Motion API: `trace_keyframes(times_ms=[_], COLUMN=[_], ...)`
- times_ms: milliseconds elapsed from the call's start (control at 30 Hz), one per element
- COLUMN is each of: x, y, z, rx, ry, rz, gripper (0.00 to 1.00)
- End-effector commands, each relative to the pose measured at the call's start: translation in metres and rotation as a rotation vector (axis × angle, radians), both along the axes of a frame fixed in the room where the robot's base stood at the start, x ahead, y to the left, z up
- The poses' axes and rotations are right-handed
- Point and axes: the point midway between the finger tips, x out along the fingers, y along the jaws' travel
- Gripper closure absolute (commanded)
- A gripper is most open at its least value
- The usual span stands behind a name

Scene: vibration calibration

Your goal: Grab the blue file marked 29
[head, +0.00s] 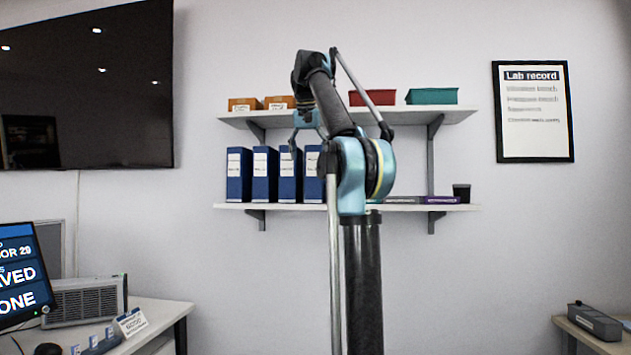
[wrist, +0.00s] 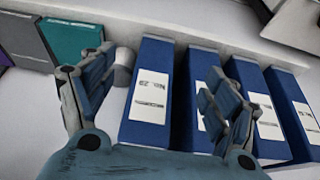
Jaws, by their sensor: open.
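The blue file marked 29 (wrist: 150,95) shows in the wrist view with a white label that reads as No. 29. It stands at the left end of the row of blue files. In the head view my gripper (head: 305,122) hangs in front of the shelves, just above the blue files (head: 265,177). Their labels are too small to read there, and my arm hides part of the row's right end.
Other blue files (wrist: 255,105) stand close on the right. A white round object (wrist: 123,68) and teal (wrist: 72,40) and grey (wrist: 25,42) items lie to the left. The upper shelf (head: 350,113) holds orange, red and green boxes.

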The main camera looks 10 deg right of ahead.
Motion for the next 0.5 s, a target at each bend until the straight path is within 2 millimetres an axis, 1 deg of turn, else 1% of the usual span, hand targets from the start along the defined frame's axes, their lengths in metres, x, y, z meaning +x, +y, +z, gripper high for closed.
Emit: trace_keyframes(times_ms=[33,233,400,500], x=[0.008,0.030,0.040,0.043], y=[-0.003,-0.011,-0.014,-0.015], z=[0.000,0.000,0.000,0.000], rx=[0.001,0.001,0.000,0.000], ry=[0.000,0.000,0.000,0.000], rz=[-0.002,-0.002,-0.001,-0.001], gripper=[0.20,0.20,0.20,0.20])
